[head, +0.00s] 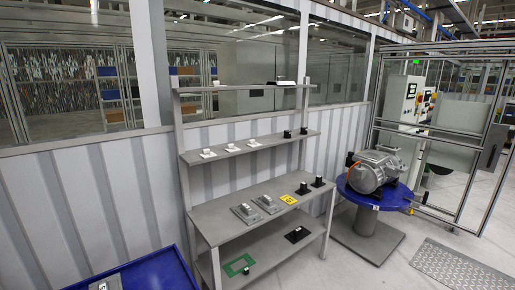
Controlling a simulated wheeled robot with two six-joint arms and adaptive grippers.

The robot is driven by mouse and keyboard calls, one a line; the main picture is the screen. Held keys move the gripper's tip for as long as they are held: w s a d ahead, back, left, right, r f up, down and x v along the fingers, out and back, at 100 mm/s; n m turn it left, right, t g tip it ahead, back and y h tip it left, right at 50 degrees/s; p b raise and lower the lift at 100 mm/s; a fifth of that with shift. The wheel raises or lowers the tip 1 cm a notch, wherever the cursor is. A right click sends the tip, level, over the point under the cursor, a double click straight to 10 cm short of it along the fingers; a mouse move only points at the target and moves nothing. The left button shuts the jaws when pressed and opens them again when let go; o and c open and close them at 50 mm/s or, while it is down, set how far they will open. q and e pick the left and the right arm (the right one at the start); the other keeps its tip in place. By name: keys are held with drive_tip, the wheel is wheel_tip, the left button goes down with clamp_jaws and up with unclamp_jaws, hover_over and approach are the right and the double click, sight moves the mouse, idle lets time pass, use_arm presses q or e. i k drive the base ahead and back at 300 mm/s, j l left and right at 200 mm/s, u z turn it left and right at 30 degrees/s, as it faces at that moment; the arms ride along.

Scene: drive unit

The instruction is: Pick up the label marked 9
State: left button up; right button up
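A small yellow label (289,199) with dark marking lies on the wide middle shelf of the grey rack, near its front edge. The marking is too small to read with certainty. Grey metal parts (268,204) lie to its left, and two black pieces (317,182) stand to its right, all apart from it. Neither of my grippers shows in the head view.
The grey shelf rack (219,220) stands against a ribbed wall. A blue round table (361,199) with a metal drive unit (375,170) stands right of the rack. A metal floor plate (455,268) lies at the lower right.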

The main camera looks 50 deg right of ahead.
sight(252, 144)
drive_tip(key=l+z, duration=0.15)
drive_tip(key=l, duration=1.15)
drive_tip(key=l+z, duration=0.15)
drive_tip(key=l, duration=1.2)
drive_tip(key=i+l, duration=0.35)
drive_tip(key=i, duration=0.15)
drive_tip(key=i+l+z, duration=0.15)
drive_tip(key=i+l, duration=0.15)
drive_tip(key=i, duration=0.2)
